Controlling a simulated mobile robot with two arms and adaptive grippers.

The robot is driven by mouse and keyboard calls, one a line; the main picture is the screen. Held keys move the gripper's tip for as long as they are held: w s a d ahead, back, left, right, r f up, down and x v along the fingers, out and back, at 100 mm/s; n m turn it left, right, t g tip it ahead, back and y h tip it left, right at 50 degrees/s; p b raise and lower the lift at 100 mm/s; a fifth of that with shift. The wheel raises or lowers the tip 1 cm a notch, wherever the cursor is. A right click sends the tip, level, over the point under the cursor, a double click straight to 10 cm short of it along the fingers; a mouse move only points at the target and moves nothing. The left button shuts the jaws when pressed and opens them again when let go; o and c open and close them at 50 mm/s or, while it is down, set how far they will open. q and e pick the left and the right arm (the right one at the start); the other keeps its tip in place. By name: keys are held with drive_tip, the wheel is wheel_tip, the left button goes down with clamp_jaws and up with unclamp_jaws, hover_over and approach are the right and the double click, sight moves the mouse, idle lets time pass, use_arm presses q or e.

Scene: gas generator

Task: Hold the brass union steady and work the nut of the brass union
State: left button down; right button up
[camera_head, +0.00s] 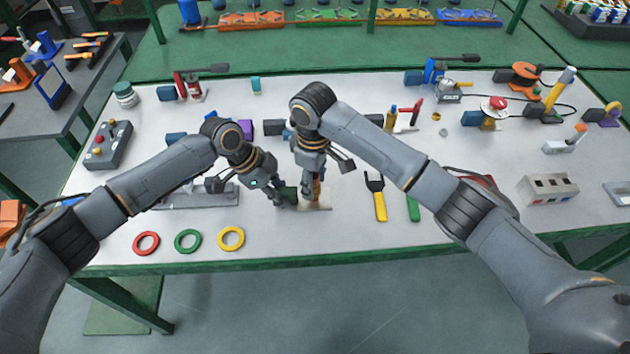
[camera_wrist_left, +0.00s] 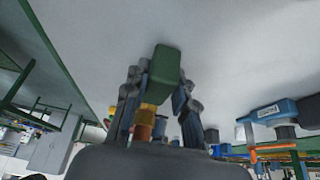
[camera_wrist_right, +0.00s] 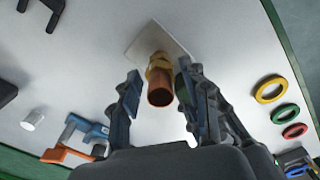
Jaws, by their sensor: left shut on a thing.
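The brass union (camera_wrist_right: 157,63) stands on a small pale plate (camera_wrist_right: 136,43), with a copper pipe end (camera_wrist_right: 160,92) pointing up. In the head view its copper part (camera_head: 317,189) is partly covered by my grippers. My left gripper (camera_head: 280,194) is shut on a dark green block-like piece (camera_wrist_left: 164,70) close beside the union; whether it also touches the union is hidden. The union's yellow brass (camera_wrist_left: 147,112) shows behind the fingers in the left wrist view. My right gripper (camera_wrist_right: 160,90) is above the union, open, its fingers on either side of the pipe with visible gaps.
Red (camera_head: 146,243), green (camera_head: 188,241) and yellow (camera_head: 231,238) rings lie at the front left. A yellow-handled wrench (camera_head: 378,203) and a green-handled tool (camera_head: 413,208) lie to the right of the union. Several tools fill the table's back; its front edge is close.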

drive_tip(key=shift+r, duration=0.15)
drive_tip(key=shift+r, duration=3.4)
drive_tip(key=shift+c, duration=0.5)
